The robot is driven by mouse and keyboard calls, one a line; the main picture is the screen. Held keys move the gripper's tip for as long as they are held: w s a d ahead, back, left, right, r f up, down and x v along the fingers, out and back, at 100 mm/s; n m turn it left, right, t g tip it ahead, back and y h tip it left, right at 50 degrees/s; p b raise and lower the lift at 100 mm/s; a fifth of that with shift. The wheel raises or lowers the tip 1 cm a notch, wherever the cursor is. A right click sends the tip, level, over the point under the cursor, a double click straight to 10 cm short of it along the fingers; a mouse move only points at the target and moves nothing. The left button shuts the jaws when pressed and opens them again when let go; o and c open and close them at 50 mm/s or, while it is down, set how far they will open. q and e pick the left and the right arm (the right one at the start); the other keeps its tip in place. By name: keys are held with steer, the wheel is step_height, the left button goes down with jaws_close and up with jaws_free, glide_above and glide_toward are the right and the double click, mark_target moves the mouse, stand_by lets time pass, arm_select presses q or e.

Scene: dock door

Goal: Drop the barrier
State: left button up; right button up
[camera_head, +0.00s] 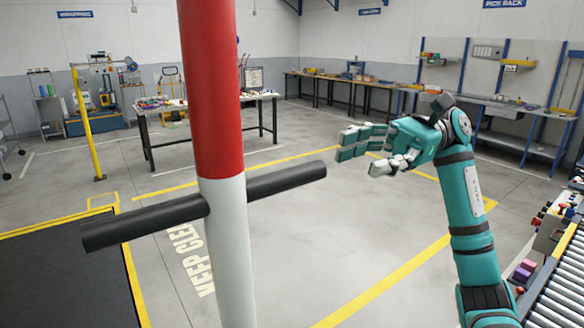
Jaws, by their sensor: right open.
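The barrier's red and white pole (212,95) rises close in front of me, upright with a slight lean, and runs out of view at top and bottom. A black cross handle (285,179) passes through its white part and sticks out on both sides. My right gripper (362,152) is open and empty, to the right of the pole and above the handle's right end in the picture. It does not touch the handle. My left gripper is not in view.
A dark platform (65,280) with yellow edging lies at lower left, beside a yellow post (86,125). A roller conveyor (560,285) stands at lower right. A table (205,108) and benches stand behind. The floor between is clear.

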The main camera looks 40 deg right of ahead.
mark_target(299, 166)
steer(key=a+p, duration=0.4)
steer(key=a, duration=0.7)
steer(key=shift+a+r, duration=0.15)
steer(key=shift+a, duration=0.6)
jaws_close()
